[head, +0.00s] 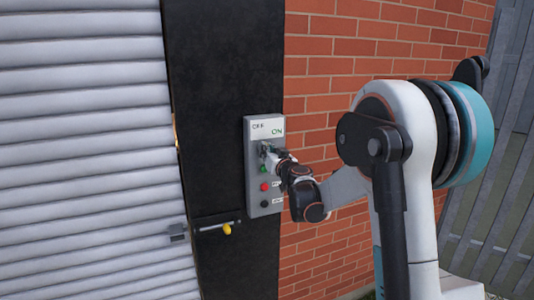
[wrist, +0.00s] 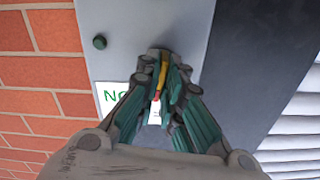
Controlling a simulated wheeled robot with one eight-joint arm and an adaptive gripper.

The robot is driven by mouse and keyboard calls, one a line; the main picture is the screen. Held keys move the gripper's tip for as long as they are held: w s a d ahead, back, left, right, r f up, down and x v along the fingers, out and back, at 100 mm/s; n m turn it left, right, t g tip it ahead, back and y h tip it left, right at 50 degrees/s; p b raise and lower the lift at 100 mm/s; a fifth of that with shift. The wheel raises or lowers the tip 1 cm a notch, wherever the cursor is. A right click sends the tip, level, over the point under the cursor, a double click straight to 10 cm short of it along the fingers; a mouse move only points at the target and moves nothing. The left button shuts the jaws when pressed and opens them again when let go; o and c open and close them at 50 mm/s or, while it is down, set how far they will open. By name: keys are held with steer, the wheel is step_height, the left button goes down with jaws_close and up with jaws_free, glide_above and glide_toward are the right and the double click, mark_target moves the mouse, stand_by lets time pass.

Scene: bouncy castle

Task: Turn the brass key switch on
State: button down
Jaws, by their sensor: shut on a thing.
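A grey control box (head: 253,137) is on the black post, with OFF at the upper left and ON in green to its right. My gripper (head: 272,153) is at the box just under these labels and hides most of the key switch. In the wrist view my gripper (wrist: 164,82) is shut on the brass key (wrist: 162,75), a thin yellow strip between the fingertips. A small red part shows below it. The box face (wrist: 125,30) and its ON label (wrist: 107,97) appear upside down there. Which mark the key points at cannot be told.
Green (head: 263,169), red (head: 264,187) and black (head: 264,203) buttons sit below the switch, close to my gripper. A grey roller shutter (head: 85,150) and a yellow-ended bolt (head: 226,228) are to the left. A brick wall (head: 320,70) is to the right.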

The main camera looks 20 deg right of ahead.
steer(key=shift+m+b, duration=1.25)
steer(key=shift+m, duration=6.65)
steer(key=shift+f, duration=0.1)
steer(key=c, duration=1.8)
jaws_free()
steer(key=shift+o, duration=0.2)
steer(key=shift+s, duration=0.15)
steer(key=s, duration=1.1)
steer(key=shift+s, duration=0.4)
